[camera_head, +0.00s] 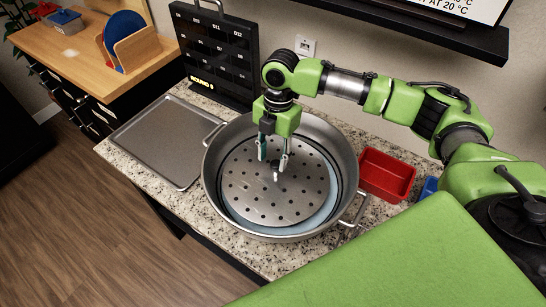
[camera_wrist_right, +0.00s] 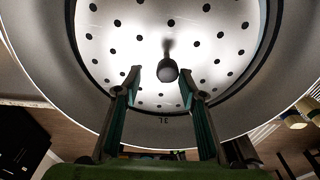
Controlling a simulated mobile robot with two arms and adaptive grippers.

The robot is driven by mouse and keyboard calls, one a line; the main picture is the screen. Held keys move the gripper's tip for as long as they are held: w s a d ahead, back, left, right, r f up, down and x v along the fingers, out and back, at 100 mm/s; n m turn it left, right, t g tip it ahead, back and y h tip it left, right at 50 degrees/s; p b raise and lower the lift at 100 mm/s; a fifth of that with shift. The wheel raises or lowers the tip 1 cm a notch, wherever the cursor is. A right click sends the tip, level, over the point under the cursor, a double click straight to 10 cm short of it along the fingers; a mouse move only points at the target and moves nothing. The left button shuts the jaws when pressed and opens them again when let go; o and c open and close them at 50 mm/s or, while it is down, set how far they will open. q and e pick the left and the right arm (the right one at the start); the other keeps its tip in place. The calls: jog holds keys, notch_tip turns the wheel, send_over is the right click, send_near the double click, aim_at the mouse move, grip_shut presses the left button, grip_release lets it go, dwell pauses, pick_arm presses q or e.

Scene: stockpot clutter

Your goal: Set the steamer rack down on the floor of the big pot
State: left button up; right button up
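The steamer rack (camera_head: 262,205), a round grey metal disc with many holes, lies inside the big pot (camera_head: 212,180), a wide metal pot with side handles. A small knob (camera_head: 276,176) stands up at the rack's centre. A pale blue crescent shows between rack and pot wall at the lower right; I cannot tell whether the rack touches the floor. My right gripper (camera_head: 273,158) points down into the pot, fingers apart, just above the knob. In the right wrist view, the knob (camera_wrist_right: 168,70) shows beyond the gap between the open fingertips (camera_wrist_right: 162,86), apart from them. My left gripper is out of view.
A grey tray (camera_head: 160,140) lies left of the pot on the speckled counter. A red bin (camera_head: 388,176) and a blue item (camera_head: 429,189) stand at the right. A black board (camera_head: 215,55) stands behind. Little counter is free around the pot.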

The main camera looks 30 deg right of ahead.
notch_tip(320, 180, up, 12)
jog(key=d+b, duration=0.1)
jog(key=b, duration=0.1)
jog(key=shift+w+b, duration=0.35)
